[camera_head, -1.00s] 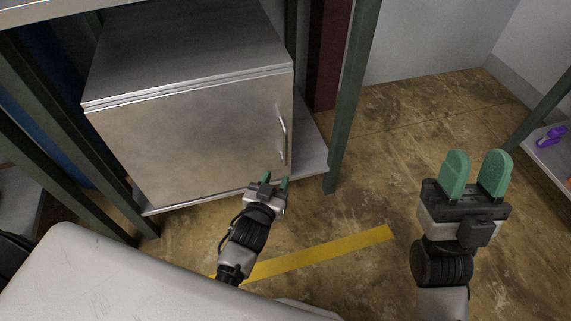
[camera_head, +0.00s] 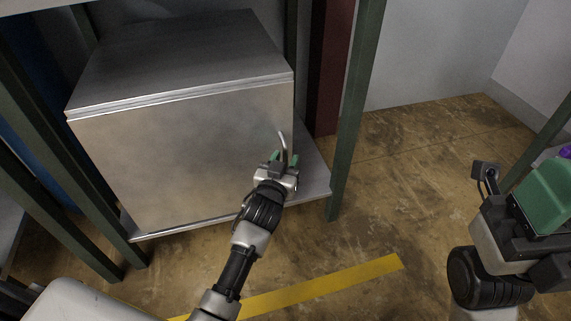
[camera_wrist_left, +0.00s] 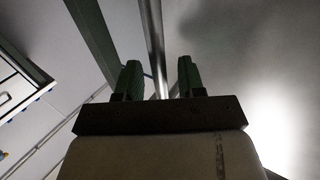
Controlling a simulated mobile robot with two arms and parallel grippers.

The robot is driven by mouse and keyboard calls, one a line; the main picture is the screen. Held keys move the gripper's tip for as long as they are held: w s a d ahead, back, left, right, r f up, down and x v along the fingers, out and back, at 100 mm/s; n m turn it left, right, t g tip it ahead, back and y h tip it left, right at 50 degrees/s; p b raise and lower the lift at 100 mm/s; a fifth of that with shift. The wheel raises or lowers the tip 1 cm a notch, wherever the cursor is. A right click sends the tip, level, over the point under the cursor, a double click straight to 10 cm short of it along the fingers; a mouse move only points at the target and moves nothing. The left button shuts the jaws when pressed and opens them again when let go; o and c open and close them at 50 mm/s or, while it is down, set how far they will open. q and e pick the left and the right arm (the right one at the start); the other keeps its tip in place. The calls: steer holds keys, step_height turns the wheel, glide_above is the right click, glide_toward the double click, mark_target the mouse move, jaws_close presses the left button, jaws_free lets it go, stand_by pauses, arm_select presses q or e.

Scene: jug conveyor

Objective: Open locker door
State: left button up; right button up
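The metal locker (camera_head: 180,150) stands on a low shelf, and its front door is closed. A vertical bar handle (camera_head: 283,146) sits near the right edge of the door. My left gripper (camera_head: 280,160) is at the lower part of the handle. In the left wrist view the handle (camera_wrist_left: 154,45) runs between the two open green fingers (camera_wrist_left: 160,80), with gaps on both sides. My right gripper (camera_head: 545,195) is at the right, away from the locker; its fingers are seen close up and overlap, so their opening is unclear.
The shelf (camera_head: 312,180) sticks out right of the locker. A green post (camera_head: 352,110) stands just right of it. The floor (camera_head: 420,160) between the post and my right arm is clear, with a yellow stripe (camera_head: 320,287) across it.

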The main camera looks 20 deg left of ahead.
arm_select(q)
steer(key=shift+w, duration=0.25)
jaws_close()
steer(key=shift+s, duration=0.1)
